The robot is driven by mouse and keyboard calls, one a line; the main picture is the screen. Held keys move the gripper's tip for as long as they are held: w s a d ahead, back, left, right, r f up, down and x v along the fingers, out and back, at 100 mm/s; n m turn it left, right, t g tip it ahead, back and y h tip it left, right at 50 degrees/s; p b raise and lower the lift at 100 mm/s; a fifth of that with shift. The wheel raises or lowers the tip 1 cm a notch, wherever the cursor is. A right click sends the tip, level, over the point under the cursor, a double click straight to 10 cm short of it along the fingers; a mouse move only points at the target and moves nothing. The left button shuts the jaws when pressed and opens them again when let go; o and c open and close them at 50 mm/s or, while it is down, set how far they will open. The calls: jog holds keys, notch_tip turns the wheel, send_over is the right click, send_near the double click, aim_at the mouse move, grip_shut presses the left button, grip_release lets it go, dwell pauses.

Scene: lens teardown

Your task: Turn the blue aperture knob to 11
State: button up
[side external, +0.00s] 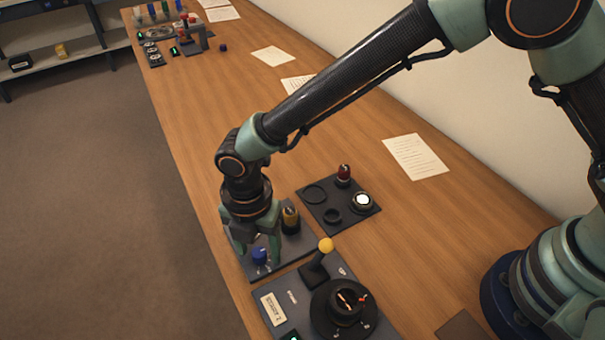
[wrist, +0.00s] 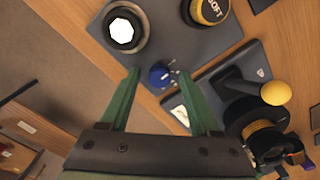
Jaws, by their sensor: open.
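The blue aperture knob (side external: 260,256) stands on a grey plate (side external: 295,252) near the table's left edge. In the wrist view the blue knob (wrist: 160,75) shows beyond and between my fingertips, with small marks beside it that are too small to read. My gripper (side external: 258,250) points down over the plate in the side view, its green fingers on either side of the knob. In the wrist view my gripper (wrist: 157,72) is open with a wide gap. I cannot tell whether a finger touches the knob.
A yellow-and-black cylinder (side external: 290,220) stands on the same plate, close behind my gripper. A yellow-topped lever (side external: 325,246) and black dial (side external: 345,305) are on a neighbouring plate. A black tray (side external: 345,212) with rings lies behind.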

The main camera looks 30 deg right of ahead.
jog(key=shift+f, duration=0.15)
grip_shut()
jog(key=shift+m, duration=0.4)
jog(key=m, duration=0.5)
jog(key=shift+m, duration=0.3)
jog(key=m, duration=1.1)
jog(key=shift+m, duration=0.4)
jog(key=m, duration=0.5)
jog(key=shift+m, duration=0.3)
